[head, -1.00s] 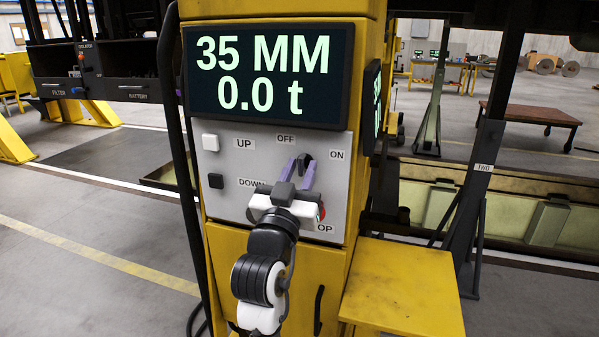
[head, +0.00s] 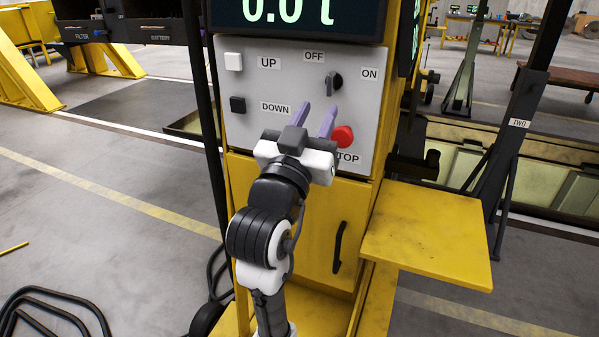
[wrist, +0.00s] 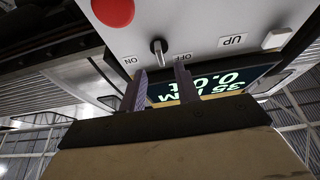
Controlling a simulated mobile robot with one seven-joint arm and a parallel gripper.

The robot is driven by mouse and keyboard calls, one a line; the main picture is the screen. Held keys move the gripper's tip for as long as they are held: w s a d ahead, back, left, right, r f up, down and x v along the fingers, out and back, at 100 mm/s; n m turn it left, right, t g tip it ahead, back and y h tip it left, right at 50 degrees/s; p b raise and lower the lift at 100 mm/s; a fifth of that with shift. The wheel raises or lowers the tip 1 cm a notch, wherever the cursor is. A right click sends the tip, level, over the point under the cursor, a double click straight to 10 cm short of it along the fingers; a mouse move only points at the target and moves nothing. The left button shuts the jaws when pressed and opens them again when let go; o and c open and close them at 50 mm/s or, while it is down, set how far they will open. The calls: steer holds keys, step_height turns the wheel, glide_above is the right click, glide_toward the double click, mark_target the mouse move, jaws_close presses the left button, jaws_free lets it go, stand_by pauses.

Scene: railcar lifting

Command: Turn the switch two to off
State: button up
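A small dark rotary switch (head: 335,81) sits on the grey panel (head: 300,90) of a yellow cabinet, with an OFF label up and left of it and an ON label to its right. No number shows beside it. It shows in the wrist view (wrist: 158,47), its handle directed towards the side with the labels; its exact setting is hard to tell. My gripper (head: 316,118) is open and empty, its two purple fingers apart, below the switch in the head view. In the wrist view the fingers (wrist: 160,80) stand clear of the switch.
A red stop button (head: 342,136) is close to the right finger. White UP (head: 233,62) and black DOWN (head: 238,104) buttons are at left. A yellow shelf (head: 425,235) juts out at right. A post at right bears a TWO sign (head: 519,123). Black hoses (head: 55,315) lie at lower left.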

steer(key=b+v, duration=0.7)
steer(key=b, duration=0.4)
steer(key=shift+b, duration=0.3)
steer(key=shift+s, duration=0.15)
